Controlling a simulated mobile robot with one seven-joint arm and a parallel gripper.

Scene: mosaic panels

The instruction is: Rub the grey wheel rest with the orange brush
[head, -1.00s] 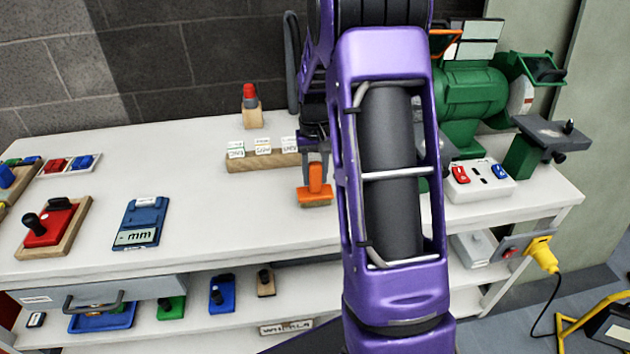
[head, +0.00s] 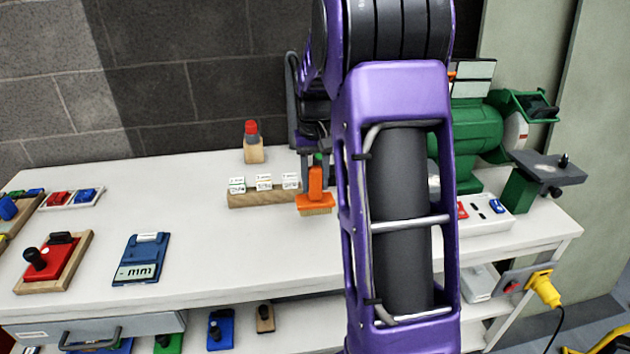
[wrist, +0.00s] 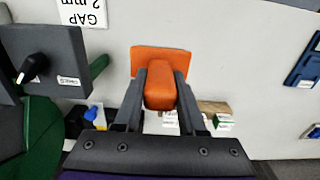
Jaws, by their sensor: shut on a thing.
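My gripper (head: 315,165) is shut on the handle of the orange brush (head: 316,203) and holds it bristles down, beside the right end of the label block. In the wrist view, the orange brush (wrist: 160,92) sits between the two fingers. The grey wheel rest (head: 548,166) is a flat plate with a black knob, in front of the green grinder at the right end of the bench. It also shows at upper left in the wrist view (wrist: 70,52), apart from the brush. My purple arm hides part of the grinder's left side.
A white switch box (head: 483,226) lies before the green grinder (head: 470,130). A blue gauge (head: 141,262) and a red block (head: 58,262) lie left. The bench's middle is clear.

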